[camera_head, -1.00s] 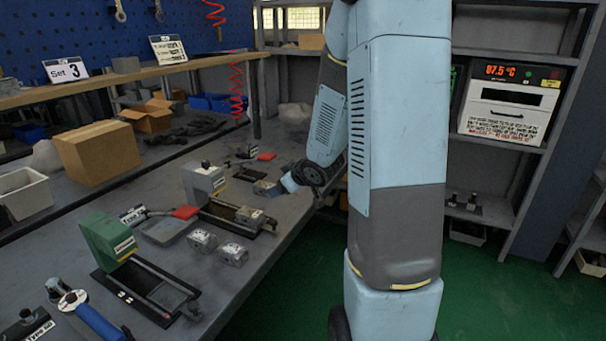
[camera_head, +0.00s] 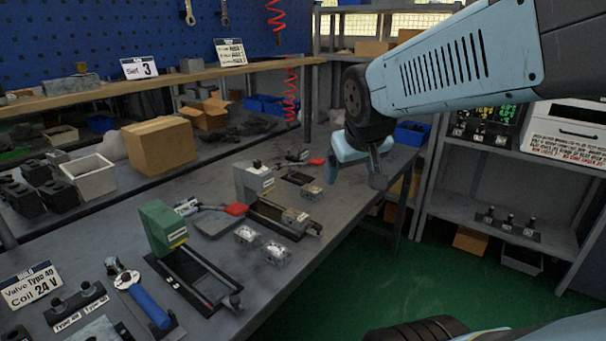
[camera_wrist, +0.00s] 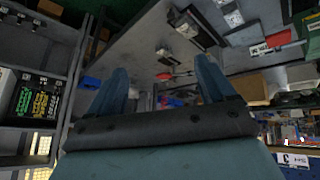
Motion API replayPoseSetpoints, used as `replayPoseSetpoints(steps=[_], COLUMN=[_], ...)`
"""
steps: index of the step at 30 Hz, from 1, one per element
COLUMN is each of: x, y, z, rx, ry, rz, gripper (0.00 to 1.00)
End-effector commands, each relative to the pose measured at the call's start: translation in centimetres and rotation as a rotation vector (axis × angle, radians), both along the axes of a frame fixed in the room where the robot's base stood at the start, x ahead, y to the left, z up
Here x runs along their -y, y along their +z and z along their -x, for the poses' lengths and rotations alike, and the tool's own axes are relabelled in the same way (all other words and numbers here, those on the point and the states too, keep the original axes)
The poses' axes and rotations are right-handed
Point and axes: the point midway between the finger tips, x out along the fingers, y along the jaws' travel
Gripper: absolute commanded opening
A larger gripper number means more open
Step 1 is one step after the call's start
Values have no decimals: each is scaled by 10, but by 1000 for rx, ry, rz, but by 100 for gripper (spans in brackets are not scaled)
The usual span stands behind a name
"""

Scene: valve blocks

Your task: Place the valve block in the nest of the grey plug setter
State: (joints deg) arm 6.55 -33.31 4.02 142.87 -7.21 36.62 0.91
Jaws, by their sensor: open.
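The grey plug setter (camera_head: 252,182) stands upright on the bench, its dark base running toward the front right. A grey-brown block-like part (camera_head: 296,218) sits at that base's near end; I cannot tell whether it is the nest or a block in it. Two silvery valve blocks, one on the left (camera_head: 247,237) and one on the right (camera_head: 276,253), lie on the bench just in front of the base. My gripper (camera_head: 376,178) hangs by the bench's right edge, apart from all of these. The wrist view shows its two blue fingers (camera_wrist: 161,82) spread with nothing between them.
A green setter (camera_head: 162,228) stands nearer on the bench. A blue-handled tool (camera_head: 150,308) lies at the front. Another small block (camera_head: 310,192) lies beyond the grey setter. A cardboard box (camera_head: 160,145) stands at the back. Shelving (camera_head: 490,190) stands right, past green floor.

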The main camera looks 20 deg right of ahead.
Motion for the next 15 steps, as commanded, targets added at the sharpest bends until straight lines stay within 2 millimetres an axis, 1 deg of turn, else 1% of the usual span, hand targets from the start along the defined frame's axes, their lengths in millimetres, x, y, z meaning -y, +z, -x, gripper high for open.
replayPoseSetpoints(steps=[1, 3, 6, 8, 9, 10, 15], x=[-8, -17, -27, -32, -24, -24, -26], y=[5, 9, 12, 13, 13, 14, 14], z=[15, 34, 56, 65, 69, 72, 76], rx=[-10, -33, -62, -76, -82, -86, -95], ry=[2, 3, 10, 14, 16, 17, 20], rz=[-27, -64, -108, -127, -137, -142, -152], gripper=[83, 83, 83, 83, 83, 83, 83])
